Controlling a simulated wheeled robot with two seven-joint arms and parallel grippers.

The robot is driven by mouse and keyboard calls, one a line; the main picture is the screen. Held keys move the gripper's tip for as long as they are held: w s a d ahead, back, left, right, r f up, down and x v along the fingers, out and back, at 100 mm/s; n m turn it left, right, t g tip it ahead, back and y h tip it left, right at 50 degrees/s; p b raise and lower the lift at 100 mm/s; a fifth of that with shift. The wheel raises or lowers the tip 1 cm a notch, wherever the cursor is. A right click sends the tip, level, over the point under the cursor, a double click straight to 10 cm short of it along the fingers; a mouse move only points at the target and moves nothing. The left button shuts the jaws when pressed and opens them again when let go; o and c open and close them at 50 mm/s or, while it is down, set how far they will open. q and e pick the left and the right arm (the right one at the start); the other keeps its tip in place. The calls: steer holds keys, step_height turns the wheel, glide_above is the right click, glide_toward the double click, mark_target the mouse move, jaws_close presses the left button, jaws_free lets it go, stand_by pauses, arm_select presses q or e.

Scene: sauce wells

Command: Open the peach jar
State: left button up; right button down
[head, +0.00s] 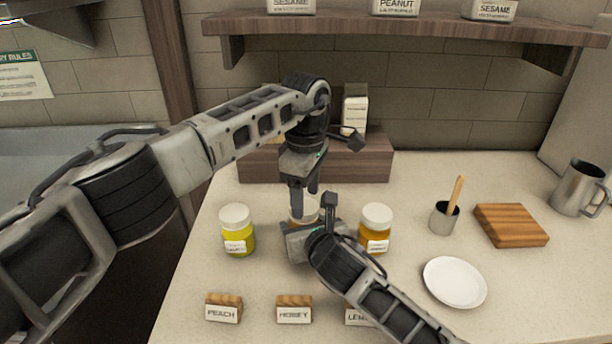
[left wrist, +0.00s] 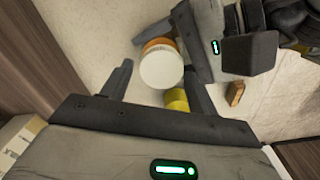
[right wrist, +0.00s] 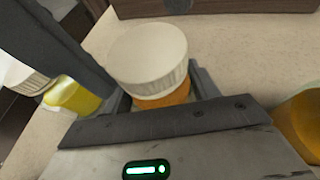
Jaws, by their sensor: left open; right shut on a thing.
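An orange jar with a white lid (head: 308,208) stands in the middle of the counter, mostly hidden by my grippers in the head view. Its label is hidden, so I cannot read whether it is the peach jar. My right gripper (head: 308,226) is shut on its orange body (right wrist: 165,98), below the lid (right wrist: 148,55). My left gripper (head: 304,193) is open and points down just above the jar. In the left wrist view the lid (left wrist: 161,69) shows between its spread fingers; I cannot tell whether they touch it.
A yellow-green jar (head: 238,228) stands left and an amber jar (head: 376,222) right, both lidded. Wooden signs read PEACH (head: 223,310) and HONEY (head: 294,312); a third (head: 357,316) is partly covered by my right arm. A plate (head: 454,283), cup (head: 444,219) and board (head: 510,226) stand right.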

arm_select(q)
steer(key=shift+f, duration=0.55)
arm_select(e)
steer(key=shift+a, duration=0.1)
arm_select(q)
steer(key=c, duration=0.8)
arm_select(e)
steer(key=shift+s, duration=0.1)
arm_select(q)
steer(key=n, duration=0.5)
steer(key=shift+w+a+r, duration=0.1)
steer(key=shift+w, duration=0.05)
steer(key=n, duration=0.4)
steer(key=shift+n, duration=0.3)
arm_select(e)
steer(key=shift+a, duration=0.1)
arm_select(q)
steer(key=n, duration=0.7)
steer(key=shift+w+a, duration=0.1)
steer(key=shift+a, duration=0.05)
steer(key=n, duration=0.7)
steer(key=shift+a, duration=0.1)
steer(key=shift+r, duration=0.1)
